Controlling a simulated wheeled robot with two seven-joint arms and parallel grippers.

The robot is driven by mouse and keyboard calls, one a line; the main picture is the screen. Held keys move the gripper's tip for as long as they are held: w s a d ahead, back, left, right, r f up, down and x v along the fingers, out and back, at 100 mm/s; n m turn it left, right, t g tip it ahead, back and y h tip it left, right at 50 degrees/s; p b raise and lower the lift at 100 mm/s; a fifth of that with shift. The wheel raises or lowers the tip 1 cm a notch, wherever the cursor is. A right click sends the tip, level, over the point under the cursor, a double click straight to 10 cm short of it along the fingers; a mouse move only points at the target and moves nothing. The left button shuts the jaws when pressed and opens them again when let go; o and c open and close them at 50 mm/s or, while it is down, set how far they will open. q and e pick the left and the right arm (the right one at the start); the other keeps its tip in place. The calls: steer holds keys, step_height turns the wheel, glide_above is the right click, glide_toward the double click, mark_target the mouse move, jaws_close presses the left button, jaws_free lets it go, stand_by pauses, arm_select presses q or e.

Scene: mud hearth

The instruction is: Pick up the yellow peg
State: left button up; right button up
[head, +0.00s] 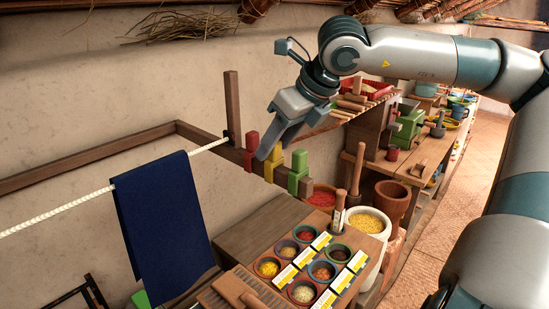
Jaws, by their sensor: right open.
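The yellow peg (270,172) sits on the dark wooden rail (232,153) in the head view, between a red peg (251,141) on its left and a green peg (298,172) on its right. My right gripper (275,151) comes down from the upper right with its fingers open, at the top of the yellow peg. The fingers overlap the upper part of the peg in the picture and hide some of it. I cannot tell whether they touch it. My left gripper is not in view.
A white rope (70,220) holds a dark blue cloth (160,230) at the left. Below stands a wooden tray (342,234) with several spice bowls. A white pot of yellow grain (368,222) and wooden shelves with vessels are at the right. The mud wall (60,110) lies behind the rail.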

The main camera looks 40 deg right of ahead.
steer(key=shift+p+x, duration=0.45)
steer(key=shift+x, duration=0.55)
steer(key=shift+p+x, duration=0.45)
steer(key=shift+x, duration=1.1)
steer(key=shift+c, duration=0.6)
steer(key=c, duration=0.7)
